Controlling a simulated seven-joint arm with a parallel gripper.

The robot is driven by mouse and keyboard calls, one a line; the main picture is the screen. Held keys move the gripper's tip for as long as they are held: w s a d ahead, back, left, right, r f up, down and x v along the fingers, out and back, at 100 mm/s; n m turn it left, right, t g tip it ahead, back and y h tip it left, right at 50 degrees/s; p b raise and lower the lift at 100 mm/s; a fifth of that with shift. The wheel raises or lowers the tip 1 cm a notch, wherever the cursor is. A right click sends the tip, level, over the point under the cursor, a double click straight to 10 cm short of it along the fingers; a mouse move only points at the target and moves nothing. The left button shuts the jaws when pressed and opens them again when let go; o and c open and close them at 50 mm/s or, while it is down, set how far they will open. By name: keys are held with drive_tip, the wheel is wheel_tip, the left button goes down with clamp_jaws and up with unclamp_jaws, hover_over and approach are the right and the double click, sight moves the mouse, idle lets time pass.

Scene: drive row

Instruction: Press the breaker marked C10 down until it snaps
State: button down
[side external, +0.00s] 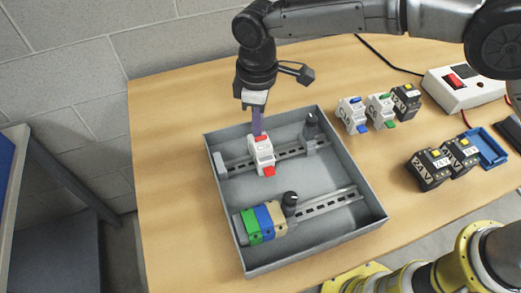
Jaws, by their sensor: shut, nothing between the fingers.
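A white breaker with red parts (262,155) sits on the rear rail (290,150) in the grey tray, left of the middle. Its marking is too small to read, so I cannot tell from this view whether it is C10. My gripper (257,132) is shut and empty, with its purple fingers pointing down at the breaker's rear top edge. The tips are at or just above the breaker; I cannot tell whether they touch. I cannot see whether the breaker is fully seated on the rail.
The grey tray (359,168) also holds a front rail (325,205) with green, blue and tan blocks. Dark knobs stand on both rails. Right of the tray are breakers with blue (352,115) and green (380,109) parts, black modules (428,169), a blue tray (487,147) and a white switch box (458,88).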

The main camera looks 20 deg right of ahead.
drive_tip(key=shift+s+f, duration=0.1)
drive_tip(key=shift+f, duration=0.15)
drive_tip(key=shift+r, duration=1.05)
wheel_tip(320, 180, up, 6)
drive_tip(key=shift+r, duration=0.1)
idle(0.5)
